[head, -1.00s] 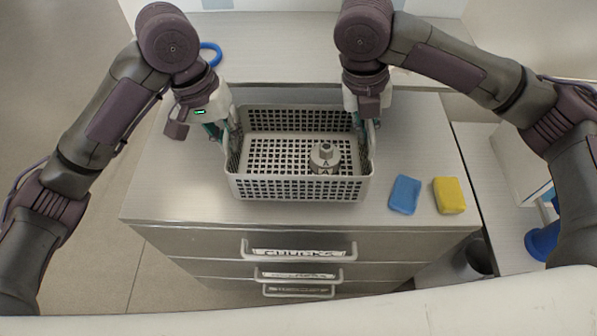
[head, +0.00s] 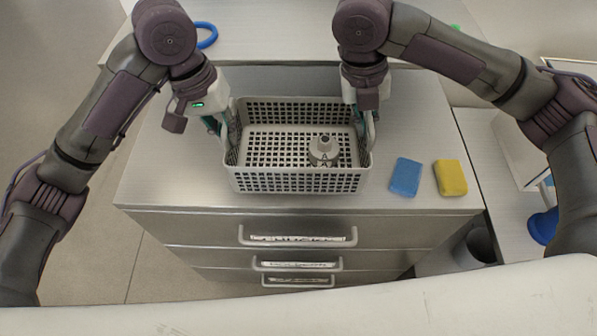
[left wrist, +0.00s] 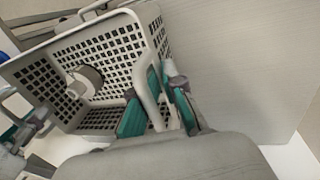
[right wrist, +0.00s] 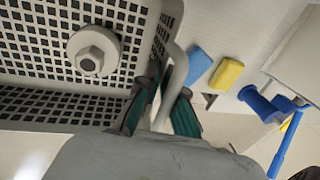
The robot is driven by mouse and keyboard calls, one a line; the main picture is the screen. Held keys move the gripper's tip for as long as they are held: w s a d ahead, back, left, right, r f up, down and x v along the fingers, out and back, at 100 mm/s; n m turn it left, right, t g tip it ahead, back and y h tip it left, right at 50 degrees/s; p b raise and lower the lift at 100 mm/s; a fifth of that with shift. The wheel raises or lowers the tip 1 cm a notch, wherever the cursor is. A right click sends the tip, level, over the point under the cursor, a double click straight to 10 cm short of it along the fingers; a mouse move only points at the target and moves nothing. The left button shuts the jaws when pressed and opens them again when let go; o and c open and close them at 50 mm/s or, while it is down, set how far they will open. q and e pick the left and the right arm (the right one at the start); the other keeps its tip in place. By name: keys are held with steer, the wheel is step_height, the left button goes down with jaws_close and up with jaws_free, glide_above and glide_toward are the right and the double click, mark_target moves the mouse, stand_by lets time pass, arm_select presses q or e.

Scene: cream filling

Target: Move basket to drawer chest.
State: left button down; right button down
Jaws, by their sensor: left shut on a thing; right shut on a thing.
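The light grey perforated basket (head: 290,183) is over the top of the drawer chest (head: 160,185) in the head view; whether it touches the top I cannot tell. A grey part with a hexagonal top (head: 323,148) sits inside it, right of the middle. My left gripper (head: 230,140) is shut on the basket's left handle (left wrist: 150,85), with its teal fingers on either side of it in the left wrist view. My right gripper (head: 366,135) is shut on the right handle (right wrist: 172,80). The fingertips are partly hidden by the basket in the head view.
A blue sponge (head: 405,177) and a yellow sponge (head: 450,178) lie on the chest top, right of the basket. A blue ring (head: 207,35) is on the surface behind. A dark bin (head: 475,247) stands right of the chest. The chest's front left top is clear.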

mark_target(364, 142)
steer(key=shift+d+f+b, duration=0.25)
steer(key=shift+f+b, duration=0.75)
steer(key=shift+f, duration=0.3)
steer(key=shift+s+f+b, duration=0.2)
steer(key=shift+f+b, duration=0.3)
steer(key=shift+b, duration=0.1)
steer(key=shift+s+f+b, duration=0.2)
steer(key=shift+f+b, duration=0.3)
steer(key=shift+b, duration=0.05)
